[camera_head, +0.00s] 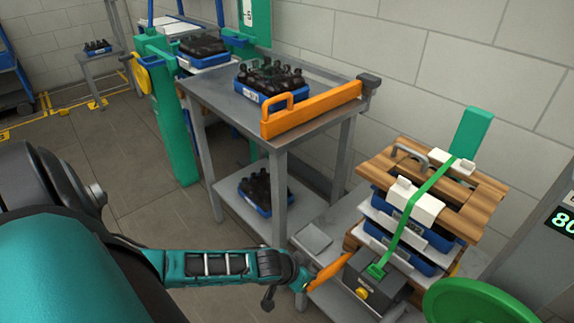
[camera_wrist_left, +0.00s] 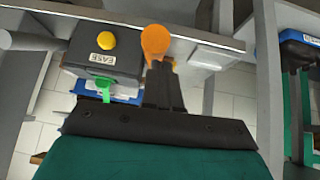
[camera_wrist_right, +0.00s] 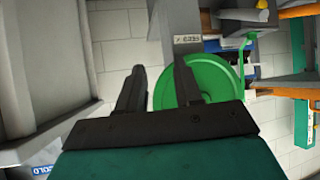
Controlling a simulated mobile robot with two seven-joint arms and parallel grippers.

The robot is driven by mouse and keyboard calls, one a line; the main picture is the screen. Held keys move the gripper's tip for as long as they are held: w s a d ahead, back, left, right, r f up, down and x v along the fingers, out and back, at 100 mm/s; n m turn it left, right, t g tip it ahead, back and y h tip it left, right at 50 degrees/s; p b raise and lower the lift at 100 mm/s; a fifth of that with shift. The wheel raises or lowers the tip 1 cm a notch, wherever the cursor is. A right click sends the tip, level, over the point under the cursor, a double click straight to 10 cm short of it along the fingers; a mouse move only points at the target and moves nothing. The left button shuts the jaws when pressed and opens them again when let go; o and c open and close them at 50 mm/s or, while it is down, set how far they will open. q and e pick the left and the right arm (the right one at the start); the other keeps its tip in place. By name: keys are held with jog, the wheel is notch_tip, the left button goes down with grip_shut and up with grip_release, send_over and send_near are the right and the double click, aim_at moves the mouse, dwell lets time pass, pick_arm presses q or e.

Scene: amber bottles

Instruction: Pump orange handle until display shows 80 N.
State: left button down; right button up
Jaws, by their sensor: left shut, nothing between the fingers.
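The orange handle (camera_head: 329,271) sticks out to the left of a dark grey box (camera_head: 378,283) with a yellow button (camera_head: 361,293). My left gripper (camera_head: 303,284) is at the handle's outer end. In the left wrist view its fingers (camera_wrist_left: 162,78) are shut with nothing between them, and the handle's rounded orange end (camera_wrist_left: 156,40) lies just beyond the tips; contact is unclear.
A green strap (camera_head: 419,205) runs from the box over a stack of wooden boards (camera_head: 476,213) and blue trays. The green wheel stands at lower right in the head view (camera_head: 472,302). A grey table (camera_head: 222,87) with an orange bar (camera_head: 312,108) and bottle trays stands behind.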

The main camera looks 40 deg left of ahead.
pick_arm(q)
jog(key=v, duration=0.9)
jog(key=shift+s+f, duration=0.15)
jog(key=shift+s, duration=0.4)
jog(key=shift+a, duration=0.1)
dwell(1.0)
jog(key=s+d+m+t, duration=0.1)
jog(key=s+d+t, duration=0.2)
jog(key=d, duration=0.8)
jog(key=shift+d+r+h, duration=0.15)
jog(key=shift+r+h, duration=0.15)
jog(key=shift+r, duration=0.2)
jog(key=shift+w, duration=0.1)
